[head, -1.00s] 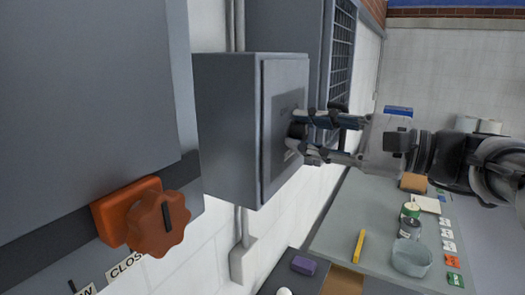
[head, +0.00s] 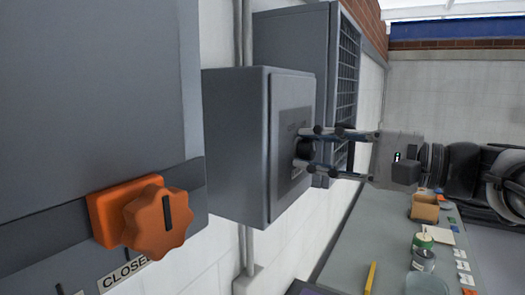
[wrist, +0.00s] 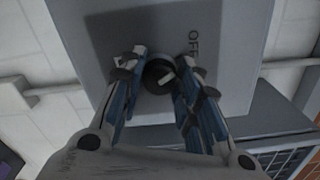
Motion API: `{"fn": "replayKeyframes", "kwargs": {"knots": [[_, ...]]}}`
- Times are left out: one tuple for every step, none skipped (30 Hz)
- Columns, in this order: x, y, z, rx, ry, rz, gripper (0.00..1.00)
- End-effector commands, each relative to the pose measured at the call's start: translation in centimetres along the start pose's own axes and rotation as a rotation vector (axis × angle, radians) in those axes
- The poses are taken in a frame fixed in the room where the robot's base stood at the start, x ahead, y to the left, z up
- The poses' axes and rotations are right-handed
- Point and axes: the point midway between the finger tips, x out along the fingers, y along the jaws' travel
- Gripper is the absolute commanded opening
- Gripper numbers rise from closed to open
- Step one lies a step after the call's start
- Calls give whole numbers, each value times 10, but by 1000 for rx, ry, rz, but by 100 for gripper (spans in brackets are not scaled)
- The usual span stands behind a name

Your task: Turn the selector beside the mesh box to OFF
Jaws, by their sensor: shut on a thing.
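The selector is a dark round knob (wrist: 156,72) with a pale pointer mark, on the front plate of a grey box. In the head view the knob (head: 304,149) is partly covered by my fingers. My gripper (head: 307,147) is shut on the knob, one finger on each side; the wrist view shows both fingers (wrist: 158,84) around it. An OFF label (wrist: 193,42) is printed on the plate near the knob, sideways in the wrist view. The pale mark does not line up clearly with it. The grey selector box (head: 238,140) stands beside the mesh box (head: 292,50).
An orange lobed knob (head: 157,220) sits on a grey cabinet at the near left, by a CLOSED label (head: 124,274). A bench (head: 345,250) with a yellow stick (head: 370,277), jars (head: 423,240) and small cards lies below right. A conduit (head: 243,240) runs under the selector box.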

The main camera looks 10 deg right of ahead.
Motion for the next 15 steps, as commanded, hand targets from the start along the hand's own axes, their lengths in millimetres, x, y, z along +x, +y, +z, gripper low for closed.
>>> {"fn": "replayKeyframes", "kwargs": {"knots": [[0, 0, 0, -1, 0, 0, 7], [0, 0, 0, -1, 0, 0, 31], [0, 0, 0, -1, 0, 0, 34], [0, 0, 0, -1, 0, 0, 36], [0, 0, 0, -1, 0, 0, 38], [0, 0, 0, -1, 0, 0, 41], [0, 0, 0, 0, 0, 0, 43], [0, 0, 0, 0, 0, 0, 45], [0, 0, 0, 0, 0, 0, 47], [0, 0, 0, 0, 0, 0, 49], [0, 0, 0, 0, 0, 0, 51], [0, 0, 0, 0, 0, 0, 51], [0, 0, 0, 0, 0, 0, 51], [0, 0, 0, 0, 0, 0, 51], [0, 0, 0, 0, 0, 0, 51]]}}
